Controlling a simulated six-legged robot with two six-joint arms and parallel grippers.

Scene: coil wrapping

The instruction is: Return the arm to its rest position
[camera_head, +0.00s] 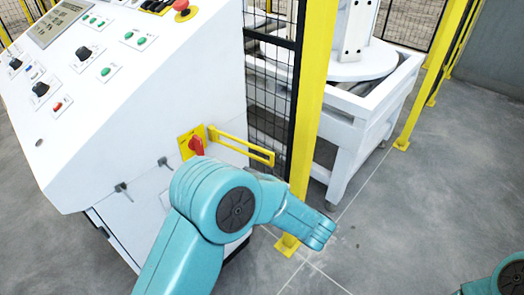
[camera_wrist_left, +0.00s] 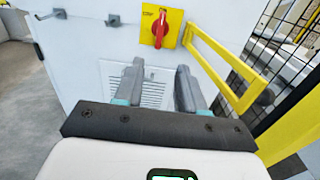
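My left arm (camera_head: 200,215) is teal and comes in from the bottom, bent in front of the white control cabinet (camera_head: 150,110). Its gripper cannot be made out in the head view. In the left wrist view my left gripper (camera_wrist_left: 160,85) has its two grey fingers apart with nothing between them. The fingers point at a vent grille on the cabinet's white face, below the red rotary switch (camera_wrist_left: 160,28). That switch sits on a yellow plate and also shows in the head view (camera_head: 197,146). Part of my right arm (camera_head: 508,278) shows at the bottom right; its gripper is out of view.
A yellow bar (camera_head: 240,146) sticks out beside the switch, close to my left arm. A yellow post (camera_head: 312,100) with black mesh fence (camera_head: 270,85) stands just right of it. A white machine with a round turntable (camera_head: 362,62) is behind. The grey floor at right is clear.

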